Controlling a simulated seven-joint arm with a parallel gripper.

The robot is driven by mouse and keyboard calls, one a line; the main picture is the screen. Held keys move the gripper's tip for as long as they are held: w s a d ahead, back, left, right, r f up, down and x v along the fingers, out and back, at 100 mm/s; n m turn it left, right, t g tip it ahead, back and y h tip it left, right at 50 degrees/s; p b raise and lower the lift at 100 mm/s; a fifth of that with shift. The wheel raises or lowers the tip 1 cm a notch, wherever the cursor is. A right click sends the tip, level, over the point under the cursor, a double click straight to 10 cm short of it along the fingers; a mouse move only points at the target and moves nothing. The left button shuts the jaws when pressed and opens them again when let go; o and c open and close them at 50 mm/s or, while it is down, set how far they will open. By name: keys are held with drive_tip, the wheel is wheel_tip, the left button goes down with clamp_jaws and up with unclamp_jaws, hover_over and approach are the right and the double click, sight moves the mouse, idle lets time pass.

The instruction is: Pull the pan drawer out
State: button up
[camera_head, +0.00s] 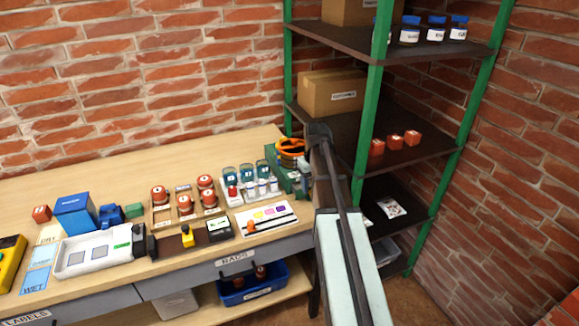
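The wooden workbench has two grey drawer fronts along its front edge. One front (185,279) carries a label (237,257) that seems to read "RADS" or "PADS". The other front (95,303), at the lower left, carries a label reading "LABELS". Both look closed, and I cannot tell for certain which is the pan drawer. My arm rises from the bottom of the view, right of the bench, to a dark end beside the bench's right end. The fingers of my gripper (318,131) cannot be made out, nor whether it holds anything.
A blue bin (252,289) stands on the lower shelf under the labelled drawer. Jars, a blue box (75,214) and a white tray (99,251) crowd the benchtop. A green-posted shelf rack (370,130) stands at the right, close to my arm. Brick walls enclose the corner.

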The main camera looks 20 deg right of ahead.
drive_tip(key=shift+s+a+f, duration=0.1)
drive_tip(key=shift+s+f, duration=0.3)
drive_tip(key=shift+s, duration=0.35)
drive_tip(key=shift+s+a+f, duration=0.1)
drive_tip(key=shift+s+f, duration=0.3)
drive_tip(key=shift+s, duration=0.35)
drive_tip(key=shift+s+f, duration=0.4)
drive_tip(key=shift+s, duration=0.35)
drive_tip(key=o, duration=0.5)
drive_tip(key=shift+w+d+r+g, duration=0.15)
drive_tip(key=shift+w+r, duration=0.1)
drive_tip(key=shift+r, duration=0.4)
drive_tip(key=shift+w+r+g, duration=0.15)
drive_tip(key=shift+w+r, duration=0.1)
drive_tip(key=shift+r, duration=0.4)
drive_tip(key=shift+w+r, duration=0.2)
drive_tip(key=shift+r, duration=1.95)
